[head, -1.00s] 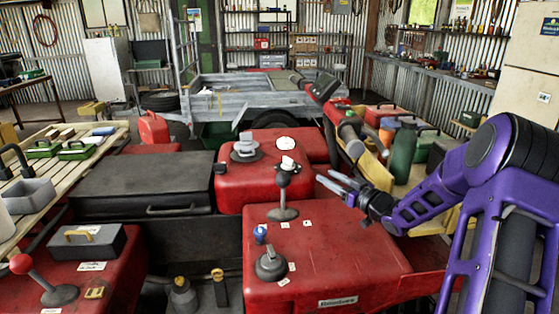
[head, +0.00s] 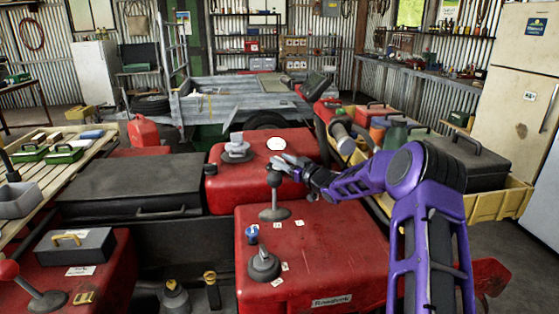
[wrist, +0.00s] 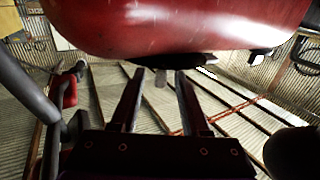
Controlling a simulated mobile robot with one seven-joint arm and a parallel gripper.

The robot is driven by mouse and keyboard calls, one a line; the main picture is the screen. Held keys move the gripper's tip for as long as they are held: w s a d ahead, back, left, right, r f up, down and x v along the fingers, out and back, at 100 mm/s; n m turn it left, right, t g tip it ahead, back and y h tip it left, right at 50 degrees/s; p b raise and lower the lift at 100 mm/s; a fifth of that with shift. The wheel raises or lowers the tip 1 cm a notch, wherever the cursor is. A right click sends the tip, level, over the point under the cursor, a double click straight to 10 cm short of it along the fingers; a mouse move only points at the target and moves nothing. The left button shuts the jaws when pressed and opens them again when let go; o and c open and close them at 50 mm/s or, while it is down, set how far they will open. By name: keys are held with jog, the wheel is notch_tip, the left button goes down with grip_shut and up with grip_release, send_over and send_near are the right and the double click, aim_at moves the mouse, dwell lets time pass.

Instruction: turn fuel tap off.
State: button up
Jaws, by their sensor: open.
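I cannot tell for certain which fitting is the fuel tap. On the near red body (head: 345,265) stand an upright lever with a round dark knob (head: 274,180), a small blue knob (head: 252,234) and a grey rotary knob (head: 264,264). My gripper (head: 282,162) appears beside the top of the lever, in front of the rear red tank (head: 228,188); contact cannot be judged. In the wrist view my gripper (wrist: 160,78) has its two fingers apart.
A black case (head: 130,185) lies left of the rear tank. A red-knobbed lever (head: 30,285) stands at the lower left. A grey trailer (head: 235,95) is behind. A yellow crate (head: 505,205) with cases is at right.

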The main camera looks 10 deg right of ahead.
jog(key=shift+x, duration=0.8)
jog(key=shift+c, duration=0.3)
grip_shut()
